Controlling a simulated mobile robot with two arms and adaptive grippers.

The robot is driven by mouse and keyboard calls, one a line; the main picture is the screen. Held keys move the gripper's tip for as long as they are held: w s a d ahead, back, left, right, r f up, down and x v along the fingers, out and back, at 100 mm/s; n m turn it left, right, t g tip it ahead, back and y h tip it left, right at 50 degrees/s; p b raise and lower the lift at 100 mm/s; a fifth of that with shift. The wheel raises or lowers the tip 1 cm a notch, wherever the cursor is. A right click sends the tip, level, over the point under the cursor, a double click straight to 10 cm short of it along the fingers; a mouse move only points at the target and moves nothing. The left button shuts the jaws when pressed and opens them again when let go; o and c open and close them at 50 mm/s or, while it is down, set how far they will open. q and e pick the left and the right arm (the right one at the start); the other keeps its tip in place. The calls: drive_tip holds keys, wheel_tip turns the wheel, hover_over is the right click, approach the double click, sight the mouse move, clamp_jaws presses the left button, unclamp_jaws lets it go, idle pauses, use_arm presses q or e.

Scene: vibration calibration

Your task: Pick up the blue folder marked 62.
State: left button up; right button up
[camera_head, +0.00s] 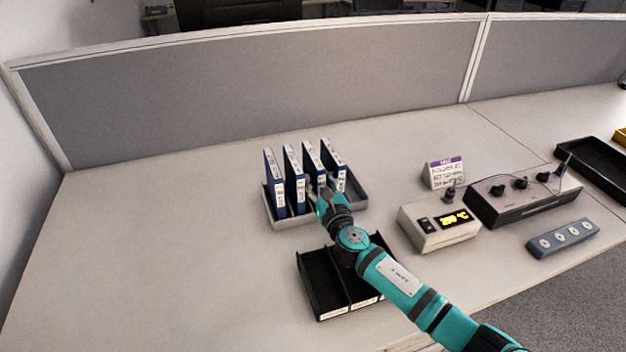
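Several blue folders stand upright in a row in a grey rack: the first (274,182) at the left, the second (295,180), the third (312,160) and the fourth (335,162) at the right. Their white spine labels are too small to read, so I cannot tell which one is 62. My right gripper (322,192) is in front of the third and fourth folders and covers their lower parts. I cannot tell whether its fingers touch a folder or are open or shut. My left gripper is not in view.
The grey rack (290,222) stands on a pale desk. A black two-part tray (317,285) lies under my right arm. To the right are a display box (432,235), a small sign (443,175), a knobbed device (520,208) and a black tray (600,165). The desk's left side is clear.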

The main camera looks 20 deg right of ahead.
drive_tip(key=shift+w, duration=0.1)
clamp_jaws()
drive_tip(key=shift+r, duration=0.1)
